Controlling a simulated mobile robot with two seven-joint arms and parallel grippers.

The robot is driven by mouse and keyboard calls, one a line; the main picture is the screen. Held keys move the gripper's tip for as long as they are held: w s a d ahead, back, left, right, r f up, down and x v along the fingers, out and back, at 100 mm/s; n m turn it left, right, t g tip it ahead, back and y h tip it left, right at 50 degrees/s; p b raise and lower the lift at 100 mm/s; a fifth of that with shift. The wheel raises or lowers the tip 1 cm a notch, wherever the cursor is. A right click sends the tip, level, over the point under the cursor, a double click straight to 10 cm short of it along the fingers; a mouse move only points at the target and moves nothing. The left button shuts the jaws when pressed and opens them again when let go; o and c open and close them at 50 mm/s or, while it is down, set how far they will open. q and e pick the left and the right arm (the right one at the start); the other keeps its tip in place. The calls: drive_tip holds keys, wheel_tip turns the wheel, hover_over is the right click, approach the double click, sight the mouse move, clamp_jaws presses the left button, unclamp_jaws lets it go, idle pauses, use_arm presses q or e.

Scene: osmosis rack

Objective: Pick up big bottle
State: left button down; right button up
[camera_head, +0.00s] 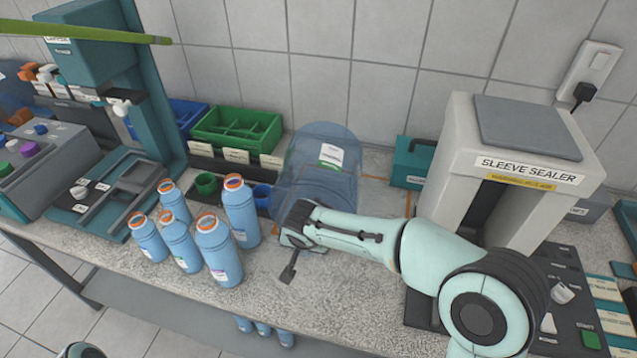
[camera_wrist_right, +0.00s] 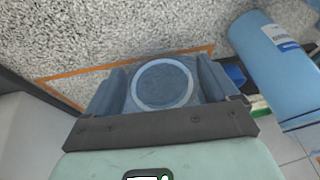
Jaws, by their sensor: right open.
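In the right wrist view, the gripper's two dark fingers (camera_wrist_right: 165,85) stand apart on either side of a blue round shape with a pale ring. I cannot tell whether the fingers touch it.
Several small blue bottles (camera_head: 217,250) with orange rims stand left of my right gripper; one blue bottle (camera_wrist_right: 270,65) shows in the wrist view. Green trays (camera_head: 238,130) stand behind. A sleeve sealer (camera_head: 528,130) stands at the right. The counter's front edge is near.

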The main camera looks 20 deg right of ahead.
clamp_jaws()
drive_tip(key=shift+r, duration=0.1)
